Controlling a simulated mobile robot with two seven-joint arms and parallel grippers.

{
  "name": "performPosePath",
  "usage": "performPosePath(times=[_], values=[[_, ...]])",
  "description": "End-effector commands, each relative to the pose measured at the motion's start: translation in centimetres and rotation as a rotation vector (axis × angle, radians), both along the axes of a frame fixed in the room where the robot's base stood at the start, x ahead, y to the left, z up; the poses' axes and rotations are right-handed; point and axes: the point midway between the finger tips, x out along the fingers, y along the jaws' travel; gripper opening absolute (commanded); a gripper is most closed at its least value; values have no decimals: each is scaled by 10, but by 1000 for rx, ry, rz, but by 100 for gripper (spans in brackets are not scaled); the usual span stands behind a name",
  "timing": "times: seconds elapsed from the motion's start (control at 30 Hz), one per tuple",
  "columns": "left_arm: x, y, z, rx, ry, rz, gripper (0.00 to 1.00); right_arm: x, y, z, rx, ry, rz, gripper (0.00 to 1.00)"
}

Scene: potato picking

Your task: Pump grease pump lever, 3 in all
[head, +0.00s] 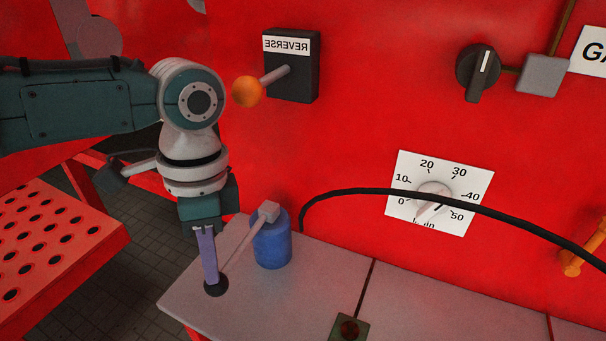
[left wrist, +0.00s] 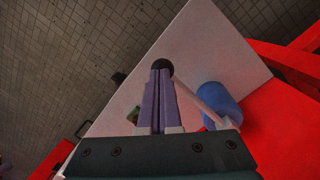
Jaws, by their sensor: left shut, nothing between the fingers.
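The grease pump is a blue cylinder (head: 272,246) standing on the grey shelf (head: 310,296); it also shows in the left wrist view (left wrist: 222,104). Its grey lever (head: 243,246) slants down to the left from the pump top and ends in a black round knob (head: 216,286), low near the shelf's left edge. My left gripper (head: 210,278) points down with its purple fingers shut and empty. The fingertips are right at the knob and overlap it in the head view. In the left wrist view the knob (left wrist: 162,66) shows just beyond the tips. I cannot tell whether they touch.
A red wall stands behind the shelf, with a REVERSE lever box (head: 292,66) with an orange ball (head: 247,92), a black rotary switch (head: 478,72) and a dial gauge (head: 440,192). A black hose (head: 372,192) arches over the shelf. A perforated red panel (head: 50,240) is at left.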

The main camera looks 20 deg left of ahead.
Motion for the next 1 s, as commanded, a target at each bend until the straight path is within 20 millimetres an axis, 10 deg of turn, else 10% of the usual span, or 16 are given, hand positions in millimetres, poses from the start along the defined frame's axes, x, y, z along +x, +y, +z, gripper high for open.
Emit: performPosePath(times=[1.0], values=[[-1, 0, -20, 0, 2, 1, 0, 0, 0, -13, 1, 0, -1, 94]])
